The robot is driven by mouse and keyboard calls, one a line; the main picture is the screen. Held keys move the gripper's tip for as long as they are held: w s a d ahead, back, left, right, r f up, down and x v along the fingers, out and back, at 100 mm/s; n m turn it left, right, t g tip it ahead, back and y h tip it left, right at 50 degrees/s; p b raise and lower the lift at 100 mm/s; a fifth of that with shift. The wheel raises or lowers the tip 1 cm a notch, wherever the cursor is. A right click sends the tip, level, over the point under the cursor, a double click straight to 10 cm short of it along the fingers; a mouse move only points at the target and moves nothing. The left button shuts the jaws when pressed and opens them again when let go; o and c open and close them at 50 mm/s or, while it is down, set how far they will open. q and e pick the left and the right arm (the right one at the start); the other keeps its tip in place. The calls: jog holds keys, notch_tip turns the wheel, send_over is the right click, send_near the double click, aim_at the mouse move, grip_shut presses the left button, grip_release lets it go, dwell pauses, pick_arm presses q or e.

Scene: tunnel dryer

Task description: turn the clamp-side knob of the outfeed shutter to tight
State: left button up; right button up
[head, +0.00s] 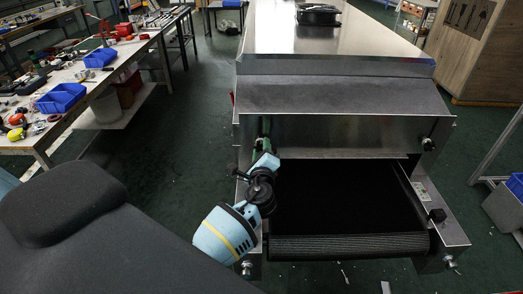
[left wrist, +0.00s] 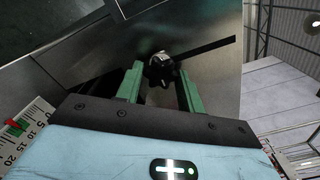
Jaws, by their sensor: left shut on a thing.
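The outfeed shutter (head: 345,135) is a steel plate across the dryer's near end, above a dark belt opening. My left gripper (head: 263,135) is at its left edge, its green fingers reaching to the plate. In the left wrist view a black knob (left wrist: 161,68) with a lighter mark sits between the fingertips of my left gripper (left wrist: 160,76), which is shut on it. In the head view this knob is hidden by the gripper. Another dark knob (head: 428,144) sits at the shutter's right edge. My right gripper is not in view.
The dryer's belt (head: 345,246) runs out below the shutter. A dark bar or slot (left wrist: 208,47) extends right from the gripped knob. A numbered scale (left wrist: 20,133) shows at left. A cluttered bench (head: 90,75) stands left.

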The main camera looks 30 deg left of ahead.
pick_arm(q)
jog(key=o, duration=1)
jog(key=shift+b+v, duration=0.3)
jog(key=shift+v, duration=3.65)
jog(key=shift+s+f, duration=0.1)
